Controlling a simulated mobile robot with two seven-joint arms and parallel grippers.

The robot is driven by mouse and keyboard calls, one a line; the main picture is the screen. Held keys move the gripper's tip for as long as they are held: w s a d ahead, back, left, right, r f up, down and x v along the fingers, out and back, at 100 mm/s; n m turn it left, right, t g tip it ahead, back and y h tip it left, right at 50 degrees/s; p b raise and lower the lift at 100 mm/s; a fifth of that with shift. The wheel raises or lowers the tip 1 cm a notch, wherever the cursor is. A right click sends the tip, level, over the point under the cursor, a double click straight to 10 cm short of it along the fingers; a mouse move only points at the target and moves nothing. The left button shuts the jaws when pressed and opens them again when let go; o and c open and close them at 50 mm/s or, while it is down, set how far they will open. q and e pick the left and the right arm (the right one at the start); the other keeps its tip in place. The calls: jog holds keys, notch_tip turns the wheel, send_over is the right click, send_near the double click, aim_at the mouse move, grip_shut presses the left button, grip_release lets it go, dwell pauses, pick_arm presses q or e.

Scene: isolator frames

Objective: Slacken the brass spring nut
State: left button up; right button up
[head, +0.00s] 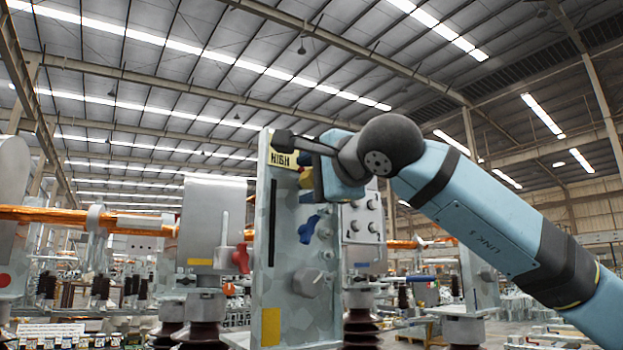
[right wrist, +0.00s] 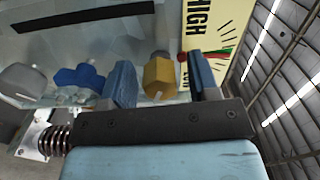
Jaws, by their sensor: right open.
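The brass nut (right wrist: 158,76), a yellow hex piece with a pale mark on its face, sits on the pale panel beside the yellow HIGH label (right wrist: 207,28) in the right wrist view. My right gripper (right wrist: 160,66) is open, with one blue-grey finger on each side of the nut. Gaps show between the fingers and the nut, so it is not gripped. In the head view my right gripper (head: 311,176) is at the upper part of the panel (head: 268,235), by the HIGH label (head: 283,159), and mostly hides the nut. My left gripper is out of view.
A blue knob (right wrist: 79,76) and a grey knob (right wrist: 25,79) sit left of the nut in the right wrist view. In the head view, the blue knob (head: 308,229) is below my gripper, and a red handle (head: 240,258) stands left of the panel.

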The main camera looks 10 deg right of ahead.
pick_arm(q)
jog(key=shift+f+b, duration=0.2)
jog(key=shift+b, duration=0.35)
pick_arm(e)
jog(key=v, duration=1.3)
jog(key=shift+s, duration=0.4)
jog(key=shift+w+d+f, duration=0.1)
jog(key=shift+f, duration=0.05)
